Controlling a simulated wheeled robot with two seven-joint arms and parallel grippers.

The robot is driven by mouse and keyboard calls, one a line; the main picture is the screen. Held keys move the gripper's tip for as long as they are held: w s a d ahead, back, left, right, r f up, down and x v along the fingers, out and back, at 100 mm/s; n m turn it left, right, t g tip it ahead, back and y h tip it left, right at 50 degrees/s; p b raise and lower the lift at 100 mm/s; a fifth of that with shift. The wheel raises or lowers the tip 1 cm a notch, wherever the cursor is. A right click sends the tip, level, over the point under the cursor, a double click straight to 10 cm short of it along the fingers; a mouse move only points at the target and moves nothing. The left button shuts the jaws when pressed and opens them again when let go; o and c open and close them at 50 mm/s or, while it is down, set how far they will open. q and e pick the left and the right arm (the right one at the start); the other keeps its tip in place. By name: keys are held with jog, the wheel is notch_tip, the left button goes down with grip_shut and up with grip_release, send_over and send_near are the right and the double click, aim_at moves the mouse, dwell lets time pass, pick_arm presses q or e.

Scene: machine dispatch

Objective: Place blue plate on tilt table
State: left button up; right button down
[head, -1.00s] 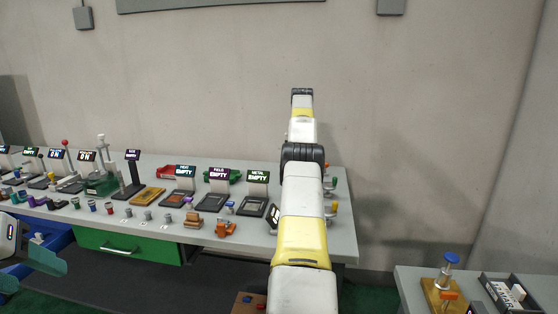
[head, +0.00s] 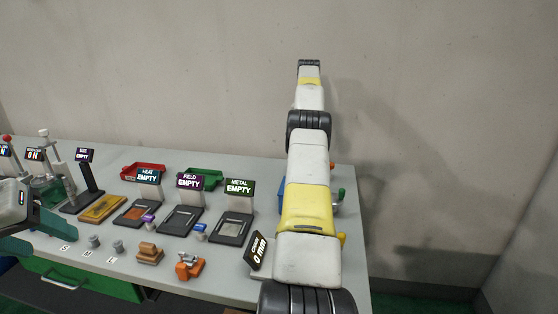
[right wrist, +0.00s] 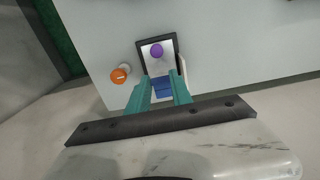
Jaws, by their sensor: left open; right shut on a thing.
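In the right wrist view, the teal fingers of my right gripper (right wrist: 162,90) are shut on a small blue piece (right wrist: 163,84), which looks like the blue plate. Just beyond it is a dark-framed device with a pale surface (right wrist: 160,66) and a purple round knob (right wrist: 156,51); I cannot tell for sure that it is the tilt table. I cannot tell whether the blue piece touches the device. In the head view my right arm hides that spot and its gripper. My left gripper (head: 12,232) is open and empty at the left edge, partly cut off.
An orange-topped cylinder (right wrist: 119,75) stands left of the device. On the grey bench (head: 210,285) are EMPTY stations for heat (head: 147,178), field (head: 188,181) and metal (head: 238,188), red (head: 143,169) and green (head: 205,177) trays, and small orange parts (head: 189,266).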

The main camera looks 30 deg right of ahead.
jog(key=shift+f, duration=4.65)
jog(key=shift+f, duration=0.15)
jog(key=c, duration=1.1)
grip_release()
jog(key=shift+c, duration=0.2)
